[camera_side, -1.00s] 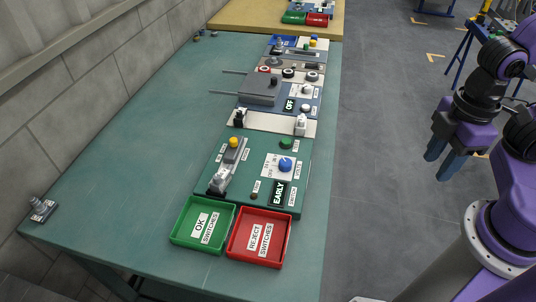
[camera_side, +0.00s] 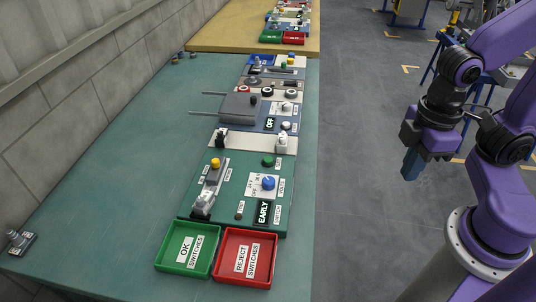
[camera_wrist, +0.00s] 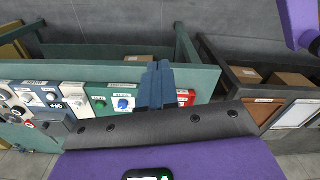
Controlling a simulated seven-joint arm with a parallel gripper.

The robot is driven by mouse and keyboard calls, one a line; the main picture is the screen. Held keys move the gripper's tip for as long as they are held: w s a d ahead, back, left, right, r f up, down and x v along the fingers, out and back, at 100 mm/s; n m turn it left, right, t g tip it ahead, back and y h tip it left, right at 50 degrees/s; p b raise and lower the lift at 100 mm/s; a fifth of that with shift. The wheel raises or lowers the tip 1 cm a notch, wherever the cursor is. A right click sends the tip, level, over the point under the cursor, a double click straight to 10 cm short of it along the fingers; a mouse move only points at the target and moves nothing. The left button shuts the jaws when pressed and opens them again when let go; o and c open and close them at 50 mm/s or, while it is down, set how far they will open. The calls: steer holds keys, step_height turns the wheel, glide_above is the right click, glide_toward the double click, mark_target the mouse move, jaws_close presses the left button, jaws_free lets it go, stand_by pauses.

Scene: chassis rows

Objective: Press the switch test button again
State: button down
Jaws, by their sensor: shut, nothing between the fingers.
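The green switch panel (camera_side: 225,218) lies on the bench. It carries a yellow button (camera_side: 215,163) behind a grey switch fixture (camera_side: 208,190), a green button (camera_side: 268,160), a blue knob (camera_side: 268,183) and a black display (camera_side: 264,212) reading "EARLY". The small button labels are too small to read. In the wrist view the green button (camera_wrist: 100,104) and blue knob (camera_wrist: 123,104) show left of the fingers. My gripper (camera_side: 411,166) is shut and empty, in the air right of the bench, apart from the panel. Its blue fingers (camera_wrist: 156,84) are together in the wrist view.
A green "OK SWITCHES" tray (camera_side: 164,268) and a red "REJECT SWITCHES" tray (camera_side: 223,276) stand at the panel's near end. Other panels, one with a grey box (camera_side: 240,108), continue behind. The bench's left side (camera_side: 110,170) is mostly clear.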

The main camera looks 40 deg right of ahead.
steer(key=w+a+m, duration=0.6)
steer(key=w, duration=0.4)
steer(key=m, duration=1.5)
glide_above(268, 159)
step_height(268, 159, down, 5)
steer(key=shift+f, duration=0.1)
step_height(268, 159, down, 14)
